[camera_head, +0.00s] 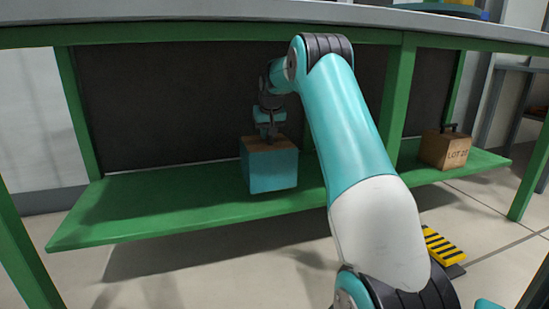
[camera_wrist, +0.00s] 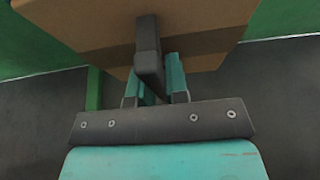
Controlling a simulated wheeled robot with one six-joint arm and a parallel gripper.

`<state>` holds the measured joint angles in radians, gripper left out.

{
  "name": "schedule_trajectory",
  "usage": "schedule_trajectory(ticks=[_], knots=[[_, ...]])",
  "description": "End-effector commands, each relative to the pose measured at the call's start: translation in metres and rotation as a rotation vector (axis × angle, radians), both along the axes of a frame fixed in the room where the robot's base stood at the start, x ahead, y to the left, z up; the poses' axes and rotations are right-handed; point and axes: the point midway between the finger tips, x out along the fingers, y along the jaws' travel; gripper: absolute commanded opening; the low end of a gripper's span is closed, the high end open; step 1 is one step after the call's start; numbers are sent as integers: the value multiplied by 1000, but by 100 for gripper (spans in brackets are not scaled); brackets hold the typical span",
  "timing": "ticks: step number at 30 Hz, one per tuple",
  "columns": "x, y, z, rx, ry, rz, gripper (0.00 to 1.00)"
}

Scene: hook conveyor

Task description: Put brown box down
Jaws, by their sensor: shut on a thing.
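A box with a brown top and a teal front (camera_head: 270,170) is at the green lower shelf, left of my forearm in the head view. Its brown top (camera_wrist: 90,22) fills the upper part of the wrist view, with a dark bar handle (camera_wrist: 147,35) across it. My gripper (camera_head: 268,132) is above the box, and its teal fingers (camera_wrist: 160,85) are shut on the handle. The box looks upright. I cannot tell whether its underside touches the shelf or hangs just above it. A second brown box (camera_head: 445,150), marked "LOT" and with a dark handle, stands on the shelf at the right.
The green shelf (camera_head: 130,210) is bare to the left of the held box. A grey worktop (camera_head: 180,12) runs above it, with green posts (camera_head: 394,95) and a dark back panel (camera_head: 160,100). A yellow and black striped block (camera_head: 444,248) is on the floor.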

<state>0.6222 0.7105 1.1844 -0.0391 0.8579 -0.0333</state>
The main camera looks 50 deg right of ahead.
Motion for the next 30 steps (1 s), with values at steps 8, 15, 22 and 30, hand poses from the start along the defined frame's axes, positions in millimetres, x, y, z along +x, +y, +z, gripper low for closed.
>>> schedule_trajectory(ticks=[8,15,22,30], knots=[[1,1,-31,-4,-5,2,0],[2,2,-46,-4,-6,4,0],[2,3,-46,-4,-5,4,0],[2,3,-49,-1,-2,4,40]])
